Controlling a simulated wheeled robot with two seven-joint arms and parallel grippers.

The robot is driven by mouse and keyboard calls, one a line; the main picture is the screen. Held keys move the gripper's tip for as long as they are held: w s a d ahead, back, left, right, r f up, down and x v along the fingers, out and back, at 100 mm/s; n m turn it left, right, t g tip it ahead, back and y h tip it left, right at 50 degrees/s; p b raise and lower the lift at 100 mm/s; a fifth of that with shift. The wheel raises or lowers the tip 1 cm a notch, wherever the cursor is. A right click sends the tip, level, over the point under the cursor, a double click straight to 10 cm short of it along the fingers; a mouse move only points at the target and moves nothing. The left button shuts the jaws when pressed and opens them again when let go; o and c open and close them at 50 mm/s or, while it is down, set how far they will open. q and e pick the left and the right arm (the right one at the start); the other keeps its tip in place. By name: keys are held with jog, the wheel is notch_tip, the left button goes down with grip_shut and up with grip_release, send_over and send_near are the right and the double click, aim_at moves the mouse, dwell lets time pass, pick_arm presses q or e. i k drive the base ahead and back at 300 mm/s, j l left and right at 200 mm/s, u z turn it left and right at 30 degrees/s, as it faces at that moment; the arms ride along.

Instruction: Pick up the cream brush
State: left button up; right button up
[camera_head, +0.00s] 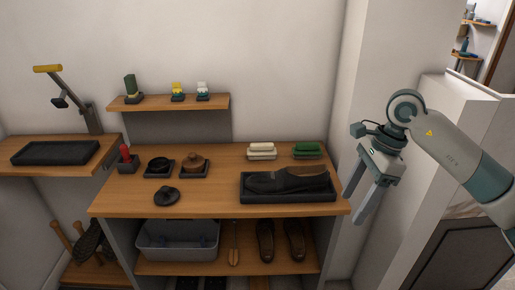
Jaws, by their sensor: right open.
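The cream brush (262,148) lies at the back of the wooden bench top, near the wall. It looks like a pale block with a second pale layer below it. A green brush (308,148) lies to its right. My right gripper (354,210) hangs at the right end of the bench, fingers pointing down. It is open, empty and well apart from the cream brush. My left gripper is out of view.
A black tray (290,199) with a dark shoe (287,181) stands at the front right of the bench. Round tins (193,160) and a dark lid (166,195) are at the left. A wall shelf (170,103) hangs above. The bench's middle is clear.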

aim_at(256, 150)
jog(key=i+j, duration=0.2)
jog(key=i, duration=0.2)
jog(key=i+j, duration=0.25)
jog(key=i, duration=0.15)
jog(key=i+j, duration=0.2)
jog(key=i, duration=0.2)
jog(key=i+j, duration=0.2)
jog(key=i, duration=0.2)
